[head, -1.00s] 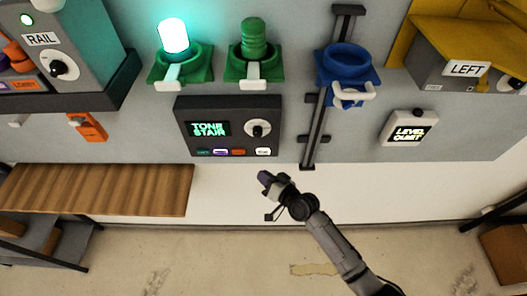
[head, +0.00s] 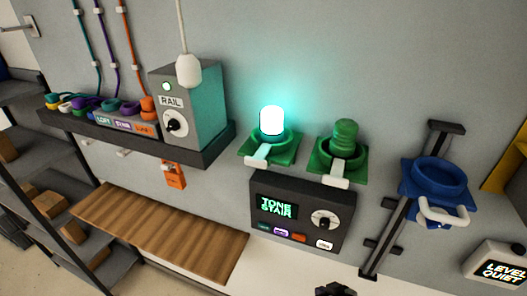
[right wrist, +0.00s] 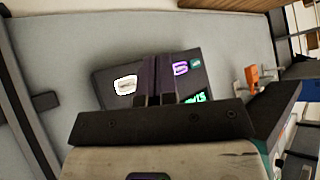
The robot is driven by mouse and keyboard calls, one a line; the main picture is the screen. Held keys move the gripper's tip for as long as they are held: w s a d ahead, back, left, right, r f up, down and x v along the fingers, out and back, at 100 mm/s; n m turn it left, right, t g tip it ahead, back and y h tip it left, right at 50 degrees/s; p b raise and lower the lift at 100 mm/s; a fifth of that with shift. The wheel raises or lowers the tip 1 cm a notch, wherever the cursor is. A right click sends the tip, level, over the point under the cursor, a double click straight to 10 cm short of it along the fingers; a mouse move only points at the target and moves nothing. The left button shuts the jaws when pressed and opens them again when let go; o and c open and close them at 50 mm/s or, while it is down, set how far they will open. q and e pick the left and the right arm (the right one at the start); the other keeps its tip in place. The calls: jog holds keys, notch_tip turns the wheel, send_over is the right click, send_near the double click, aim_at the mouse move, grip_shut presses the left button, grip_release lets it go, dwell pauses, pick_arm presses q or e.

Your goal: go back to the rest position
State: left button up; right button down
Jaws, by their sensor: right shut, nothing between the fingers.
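My right gripper (head: 335,290) shows only as a small dark piece at the bottom edge of the head view, below the dark control panel (head: 345,212) that reads TONE STAIR. In the right wrist view its two fingers (right wrist: 155,82) are shut together with nothing between them. They stand in front of the panel (right wrist: 106,90), hiding its middle; I cannot tell the gap to it. My left gripper is not in view.
A lit lamp (head: 271,121) stands in a green holder, beside a green cylinder (head: 345,139) in another. A blue ring holder (head: 437,182) sits on a vertical rail. The RAIL box (head: 205,110) stands on a dark shelf. A wooden shelf (head: 160,232) juts out lower left.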

jog(key=s+d+r+g+h+p, duration=0.1)
jog(key=s+d+r+h, duration=0.15)
jog(key=s, duration=0.55)
jog(key=s+d+r+h+p, duration=0.2)
jog(key=s+d+r, duration=0.1)
jog(key=s, duration=0.5)
jog(key=s+f+m+g+p, duration=0.1)
jog(key=s+f+g+p, duration=0.1)
jog(key=s, duration=1.1)
notch_tip(320, 180, down, 2)
jog(key=shift+s+f+g, duration=0.2)
jog(key=shift+g, duration=0.6)
jog(key=shift+a, duration=0.1)
dwell(1.9)
